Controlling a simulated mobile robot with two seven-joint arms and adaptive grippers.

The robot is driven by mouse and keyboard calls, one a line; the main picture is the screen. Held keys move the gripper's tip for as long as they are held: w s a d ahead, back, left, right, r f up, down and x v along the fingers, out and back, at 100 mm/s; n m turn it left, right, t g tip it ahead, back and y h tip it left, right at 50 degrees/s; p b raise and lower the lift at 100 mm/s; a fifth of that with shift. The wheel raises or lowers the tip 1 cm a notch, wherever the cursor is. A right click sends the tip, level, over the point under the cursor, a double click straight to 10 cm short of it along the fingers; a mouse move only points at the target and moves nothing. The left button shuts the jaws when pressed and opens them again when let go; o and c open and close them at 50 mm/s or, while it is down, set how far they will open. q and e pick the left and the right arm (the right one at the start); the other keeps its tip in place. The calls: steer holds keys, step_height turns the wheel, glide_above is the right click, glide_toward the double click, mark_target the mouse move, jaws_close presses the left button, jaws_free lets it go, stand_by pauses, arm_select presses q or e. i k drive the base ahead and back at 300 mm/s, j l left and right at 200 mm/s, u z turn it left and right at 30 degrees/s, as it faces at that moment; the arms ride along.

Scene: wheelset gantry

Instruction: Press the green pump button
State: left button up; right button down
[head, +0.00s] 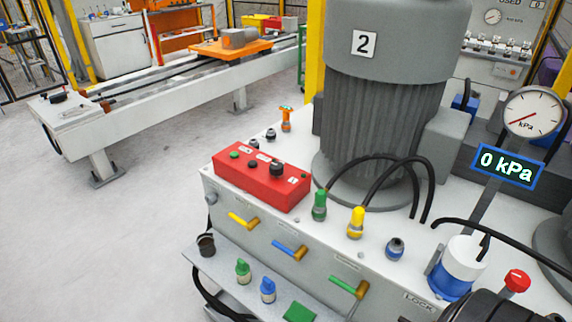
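A red control box (262,178) sits on top of the pale pump unit, left of the big grey motor marked 2. A small green button (235,154) is at the far left end of its top face. Two more small controls and a black knob (277,169) are to its right on the same face. Nothing covers the green button. Neither of my grippers shows in the head view. A dark rounded part is cut off at the lower right edge, and I cannot tell what it is.
The motor (385,110) stands behind the red box. Black hoses run from green (319,205) and yellow (357,222) fittings. Yellow, blue and green levers line the unit's front. A gauge display (506,166) reads 0 kPa. The floor at left is clear.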

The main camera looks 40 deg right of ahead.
mark_target(234, 155)
steer(key=l+z, duration=0.1)
steer(key=z, duration=0.85)
steer(key=i+j, duration=0.05)
